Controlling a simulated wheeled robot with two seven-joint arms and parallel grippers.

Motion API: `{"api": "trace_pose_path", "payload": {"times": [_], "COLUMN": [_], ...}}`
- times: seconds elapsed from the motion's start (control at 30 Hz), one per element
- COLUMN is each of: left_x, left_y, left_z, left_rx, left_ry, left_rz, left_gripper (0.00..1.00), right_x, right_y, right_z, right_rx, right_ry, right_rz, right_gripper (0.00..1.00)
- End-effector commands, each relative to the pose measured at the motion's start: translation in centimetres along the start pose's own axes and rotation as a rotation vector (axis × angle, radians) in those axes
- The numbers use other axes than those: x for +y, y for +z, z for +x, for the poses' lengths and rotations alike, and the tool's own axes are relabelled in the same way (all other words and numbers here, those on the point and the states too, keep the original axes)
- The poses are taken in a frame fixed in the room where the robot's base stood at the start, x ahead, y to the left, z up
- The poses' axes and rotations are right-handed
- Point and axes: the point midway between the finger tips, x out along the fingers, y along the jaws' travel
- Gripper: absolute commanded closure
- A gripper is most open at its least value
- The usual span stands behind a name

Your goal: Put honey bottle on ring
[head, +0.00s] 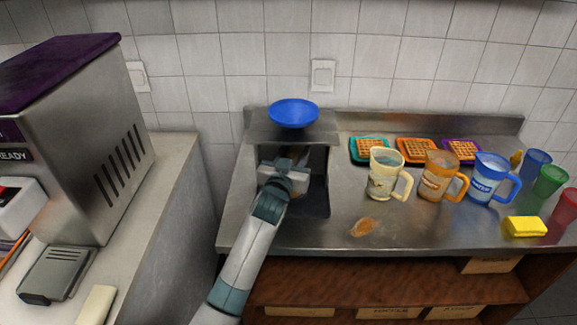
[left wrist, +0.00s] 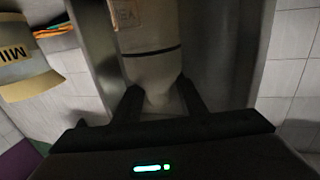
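My left gripper (head: 284,184) reaches into the open front of the metal box under the blue dish. In the left wrist view, its two dark fingers (left wrist: 160,95) stand on either side of the tapered end of a pale bottle-like thing (left wrist: 150,68) with a dark band and a partly cut-off label. I cannot tell whether the fingers press on it, or whether it is the honey bottle. In the head view the gripper hides most of what is inside the box. A brown-orange patch (head: 363,227) lies on the bare counter; I cannot make out a clear ring. My right gripper is not in view.
The blue dish (head: 293,112) sits on the metal box (head: 258,128). Cream (head: 383,183), orange (head: 434,181) and blue (head: 486,184) mugs stand right of it, before waffle trays (head: 367,158). A yellow sponge (head: 526,227) lies at right. The counter around the patch is clear.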

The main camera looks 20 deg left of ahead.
Motion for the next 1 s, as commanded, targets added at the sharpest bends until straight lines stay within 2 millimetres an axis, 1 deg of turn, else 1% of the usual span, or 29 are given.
{"api": "trace_pose_path", "payload": {"times": [0.17, 0.5, 0.7, 0.83, 1.0], "left_x": [0.0, 0.0, 0.0, 0.0, 0.0], "left_y": [0.2, 0.2, 0.2, 0.1, 0.0], "left_z": [-1.9, -7.6, -10.3, -11.2, -11.5], "left_rx": [0.0, 0.001, 0.001, 0.0, 0.0], "left_ry": [0.001, 0.001, 0.001, 0.001, 0.001], "left_rz": [0.001, 0.0, 0.0, 0.0, 0.0], "left_gripper": [0.62, 0.62, 0.62, 0.62, 0.62], "right_x": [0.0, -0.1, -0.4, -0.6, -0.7], "right_y": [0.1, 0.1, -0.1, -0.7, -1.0], "right_z": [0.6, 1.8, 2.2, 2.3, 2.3], "right_rx": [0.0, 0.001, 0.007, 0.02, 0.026], "right_ry": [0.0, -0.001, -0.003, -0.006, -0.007], "right_rz": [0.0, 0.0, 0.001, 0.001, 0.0], "right_gripper": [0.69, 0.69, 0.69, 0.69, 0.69]}}
